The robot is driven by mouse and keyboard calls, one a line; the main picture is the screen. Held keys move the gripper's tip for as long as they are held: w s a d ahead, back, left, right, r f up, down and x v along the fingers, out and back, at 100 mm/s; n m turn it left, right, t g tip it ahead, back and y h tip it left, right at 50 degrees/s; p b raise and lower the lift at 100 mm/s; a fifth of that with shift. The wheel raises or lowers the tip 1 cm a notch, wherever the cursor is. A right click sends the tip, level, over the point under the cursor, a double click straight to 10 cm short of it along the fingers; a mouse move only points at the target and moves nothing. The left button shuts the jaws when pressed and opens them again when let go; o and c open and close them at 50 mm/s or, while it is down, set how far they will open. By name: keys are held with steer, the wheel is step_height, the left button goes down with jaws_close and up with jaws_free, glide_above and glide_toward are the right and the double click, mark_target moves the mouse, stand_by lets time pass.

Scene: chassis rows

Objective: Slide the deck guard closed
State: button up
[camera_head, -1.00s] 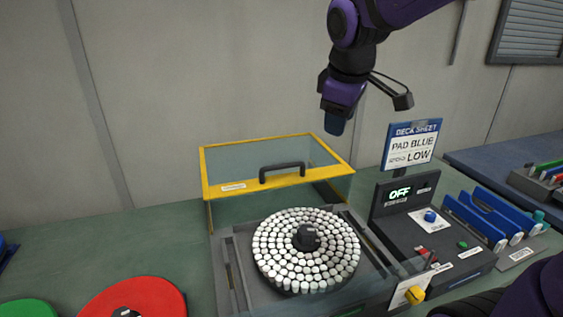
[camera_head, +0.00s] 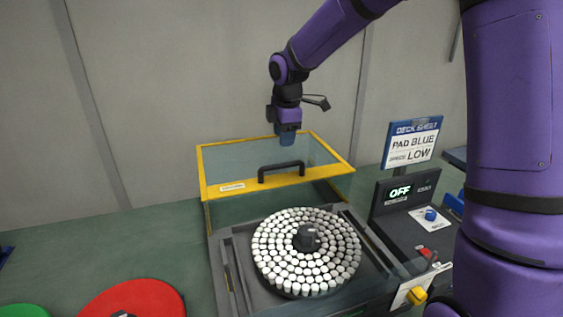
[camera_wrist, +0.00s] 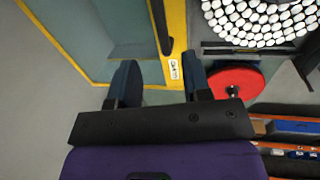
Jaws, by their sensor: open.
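The deck guard (camera_head: 230,189) is a clear cover with a yellow frame and a black bar handle (camera_head: 281,171) on its front edge. It sits at the back of the deck, behind the round pad of white pegs (camera_head: 305,252), which is uncovered. My gripper (camera_head: 287,139) hangs above the guard's back edge, pointing down, behind the handle and apart from it. In the wrist view my gripper (camera_wrist: 160,80) is open and empty, its two dark blue fingers apart. The guard's yellow edge (camera_wrist: 174,50) and the handle (camera_wrist: 160,25) lie beyond the fingers.
A control box (camera_head: 410,215) with an OFF display stands right of the deck, under a sign (camera_head: 411,142) reading PAD BLUE, LOW. A yellow knob (camera_head: 416,295) is at the deck's front right. Red (camera_head: 135,297) and green (camera_head: 22,309) discs lie at the left.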

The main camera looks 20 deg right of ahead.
mark_target(282, 164)
steer(key=f, duration=0.3)
steer(key=w+f, duration=0.1)
steer(key=f, duration=0.2)
steer(key=w+f, duration=0.1)
steer(key=f, duration=0.2)
steer(key=shift+f, duration=0.35)
jaws_close()
